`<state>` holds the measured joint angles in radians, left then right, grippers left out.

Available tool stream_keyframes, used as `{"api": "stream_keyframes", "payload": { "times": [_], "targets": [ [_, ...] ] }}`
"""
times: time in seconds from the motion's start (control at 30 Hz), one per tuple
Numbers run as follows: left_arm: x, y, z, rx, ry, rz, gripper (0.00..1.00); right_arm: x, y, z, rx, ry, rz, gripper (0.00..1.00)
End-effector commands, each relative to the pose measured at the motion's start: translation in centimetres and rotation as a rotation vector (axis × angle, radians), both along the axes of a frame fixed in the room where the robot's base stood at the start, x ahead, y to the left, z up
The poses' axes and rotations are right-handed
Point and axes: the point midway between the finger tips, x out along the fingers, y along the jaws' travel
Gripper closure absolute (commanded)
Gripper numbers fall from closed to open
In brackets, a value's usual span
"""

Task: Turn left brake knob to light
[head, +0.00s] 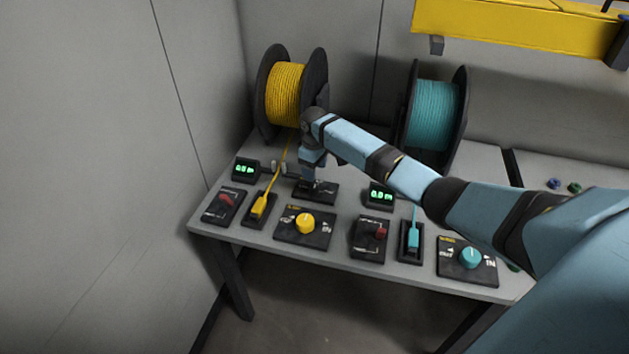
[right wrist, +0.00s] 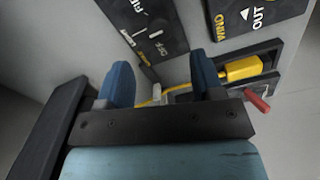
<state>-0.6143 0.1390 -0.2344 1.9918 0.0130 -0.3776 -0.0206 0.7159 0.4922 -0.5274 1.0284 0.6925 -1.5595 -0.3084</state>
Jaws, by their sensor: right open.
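The left brake panel (head: 322,198) is a black plate on the table, just in front of the yellow spool. In the right wrist view the black panel (right wrist: 165,14) carries white dial lettering, of which OFF is readable. I cannot make out the brake knob clearly; my gripper covers part of the panel in the head view. My right gripper (head: 312,182) points down over this panel. In the right wrist view its two blue fingers (right wrist: 160,72) are apart, with no knob visibly held between them. My left gripper is not in view.
The yellow spool (head: 285,95) and teal spool (head: 434,112) stand behind. A yellow winding knob (head: 305,223), yellow clamp (head: 259,206) and red lever (head: 226,201) are close by. Yellow fibre (head: 283,163) runs left of my gripper. A small display (head: 381,194) stands right.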

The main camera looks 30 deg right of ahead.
Motion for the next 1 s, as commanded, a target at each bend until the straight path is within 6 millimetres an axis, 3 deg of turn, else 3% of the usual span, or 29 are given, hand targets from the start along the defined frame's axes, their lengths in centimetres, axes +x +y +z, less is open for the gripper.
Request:
{"api": "stream_keyframes", "payload": {
  "times": [0.13, 0.33, 1.0],
  "targets": [
    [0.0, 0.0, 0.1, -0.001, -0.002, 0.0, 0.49, 0.0, -0.1, 3.1, 0.0, -0.003, 0.001, 0.39],
    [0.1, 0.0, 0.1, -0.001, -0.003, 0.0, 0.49, 0.0, 0.0, 5.4, 0.0, 0.0, 0.0, 0.39],
    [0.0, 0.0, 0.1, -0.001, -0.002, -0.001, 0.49, -0.2, 0.2, 5.6, 0.0, 0.0, 0.003, 0.39]
  ]
}}
